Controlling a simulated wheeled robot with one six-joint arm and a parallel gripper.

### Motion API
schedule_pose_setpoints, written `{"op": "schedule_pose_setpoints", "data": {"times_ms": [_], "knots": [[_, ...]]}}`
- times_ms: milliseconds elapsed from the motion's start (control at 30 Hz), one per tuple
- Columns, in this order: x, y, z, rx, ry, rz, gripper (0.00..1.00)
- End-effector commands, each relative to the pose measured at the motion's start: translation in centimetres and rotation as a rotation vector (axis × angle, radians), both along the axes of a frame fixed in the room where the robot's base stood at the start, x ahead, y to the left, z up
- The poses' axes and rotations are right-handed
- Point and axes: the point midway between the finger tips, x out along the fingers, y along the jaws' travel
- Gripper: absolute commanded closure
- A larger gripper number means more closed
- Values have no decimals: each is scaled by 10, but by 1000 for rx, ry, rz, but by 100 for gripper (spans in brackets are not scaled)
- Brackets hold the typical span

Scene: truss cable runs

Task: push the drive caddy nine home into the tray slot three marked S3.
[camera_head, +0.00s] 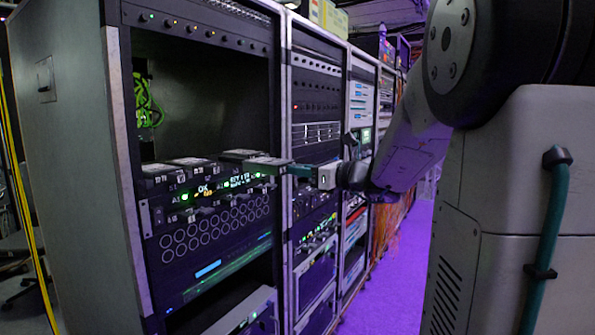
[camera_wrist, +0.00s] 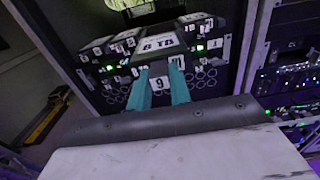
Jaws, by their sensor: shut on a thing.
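The drive caddy nine (camera_wrist: 158,44) is a flat grey box with "8 TB" on its top and "9" on its front, gripped at its front end. In the head view the caddy (camera_head: 266,161) sticks out of the tray (camera_head: 200,197) at its right end. How deep its far end sits is unclear. My gripper (camera_wrist: 161,86) has teal fingers, shut on the caddy's front from both sides; in the head view it (camera_head: 297,170) reaches in from the right. The S3 mark is not readable, so I cannot tell which slot the caddy lines up with.
Other caddies (camera_head: 162,170) sit in the tray to the left. Green lit displays (camera_head: 203,189) are on the tray front. A rack post (camera_head: 284,120) stands right of the tray, with more racks beyond. Above the tray the rack is open, with green cables (camera_head: 147,100) hanging inside.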

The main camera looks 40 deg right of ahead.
Motion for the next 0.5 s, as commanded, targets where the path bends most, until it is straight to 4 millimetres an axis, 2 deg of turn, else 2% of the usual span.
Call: {"op": "schedule_pose_setpoints", "data": {"times_ms": [500], "knots": [[41,15,1,0,-2,4,100]]}}
